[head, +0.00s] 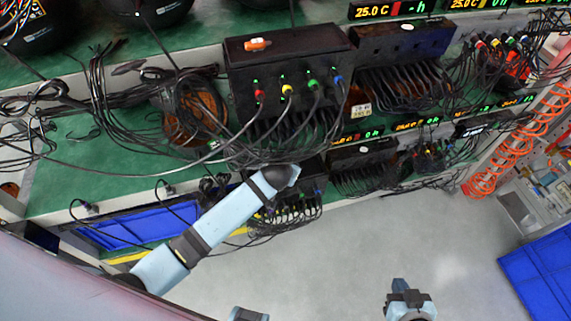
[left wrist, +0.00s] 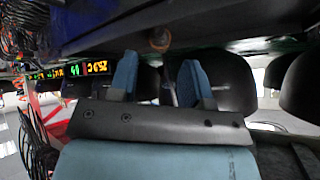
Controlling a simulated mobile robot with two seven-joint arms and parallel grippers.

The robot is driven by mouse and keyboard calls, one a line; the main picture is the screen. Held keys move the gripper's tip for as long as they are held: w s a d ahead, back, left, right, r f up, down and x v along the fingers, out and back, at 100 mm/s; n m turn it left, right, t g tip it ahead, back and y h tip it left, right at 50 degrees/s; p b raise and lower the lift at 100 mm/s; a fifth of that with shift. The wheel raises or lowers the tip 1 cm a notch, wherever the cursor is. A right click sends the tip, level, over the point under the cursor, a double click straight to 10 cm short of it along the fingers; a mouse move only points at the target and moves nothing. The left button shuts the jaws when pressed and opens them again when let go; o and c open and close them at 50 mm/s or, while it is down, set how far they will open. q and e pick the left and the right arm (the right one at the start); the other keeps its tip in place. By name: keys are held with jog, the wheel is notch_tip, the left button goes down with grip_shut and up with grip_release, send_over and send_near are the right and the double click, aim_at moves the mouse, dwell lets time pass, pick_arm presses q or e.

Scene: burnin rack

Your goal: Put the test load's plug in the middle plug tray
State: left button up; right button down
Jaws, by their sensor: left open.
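A black box with red, yellow, green and blue leads (head: 285,62), which looks like the test load, stands on the green shelf in the head view. Its cables run left and down; I cannot tell which end is its plug. Blue trays (head: 150,224) show under the shelf's front edge; I cannot tell which is the middle plug tray. My left arm reaches up to the shelf edge, and its gripper is hidden there. In the left wrist view my left gripper (left wrist: 157,82) is open, with nothing seen between its fingers. My right gripper (head: 408,297) is over the floor, its jaws unclear.
Black cable bundles (head: 120,95) lie across the shelf at the left. A second black box (head: 403,42) with many cables stands to the right. An orange coiled hose (head: 500,150) hangs at the right. A blue bin (head: 542,275) is at lower right. The grey floor is clear.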

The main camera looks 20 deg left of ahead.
pick_arm(q)
jog(key=v, duration=1.3)
jog(key=shift+s+r, duration=0.25)
jog(key=shift+r, duration=0.1)
jog(key=s+a+f+t+h+p, duration=0.1)
jog(key=s+a+f+h, duration=0.1)
jog(key=s, duration=0.5)
jog(key=s+a+f+t+h+p, duration=0.1)
jog(key=s+f, duration=0.4)
jog(key=s, duration=0.3)
jog(key=shift+a+f+m+h+p, duration=0.3)
jog(key=shift+a+h+p, duration=0.05)
jog(key=shift+h, duration=0.05)
jog(key=shift+a, duration=0.1)
